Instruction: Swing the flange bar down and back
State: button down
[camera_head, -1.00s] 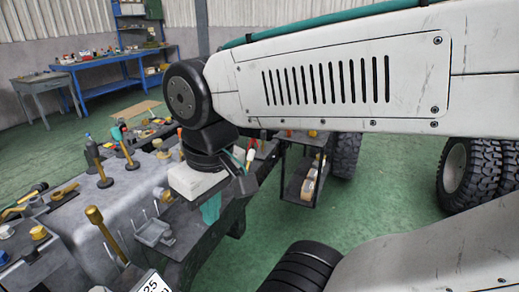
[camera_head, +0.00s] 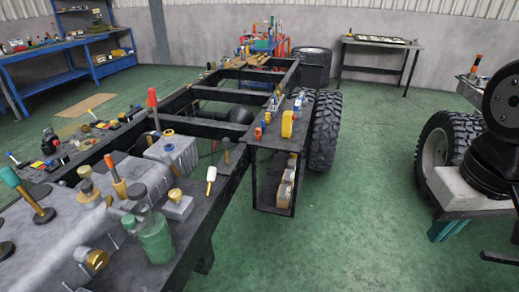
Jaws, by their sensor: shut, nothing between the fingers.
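Several handled bars stand on the chassis, and I cannot tell which one is the flange bar. A teal-handled bar (camera_head: 28,196) leans at the left edge. An orange-handled bar (camera_head: 116,178) leans nearby. My gripper (camera_head: 444,230) hangs at the right edge, below a white block on my black wrist. Its teal fingers look shut and empty, well to the right of the bars and apart from them.
The dark chassis frame (camera_head: 213,94) runs back from the lower left. A green cylinder (camera_head: 154,238) stands in front. A side shelf (camera_head: 273,170) and a large tyre (camera_head: 326,130) flank it. Green floor (camera_head: 350,235) lies clear between chassis and my gripper. Blue benches stand behind left.

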aim_at(141, 144)
jog(key=z, duration=0.9)
jog(key=i, duration=3.3)
jog(key=u, duration=3.3)
jog(key=i, duration=0.45)
jog(key=u, duration=0.05)
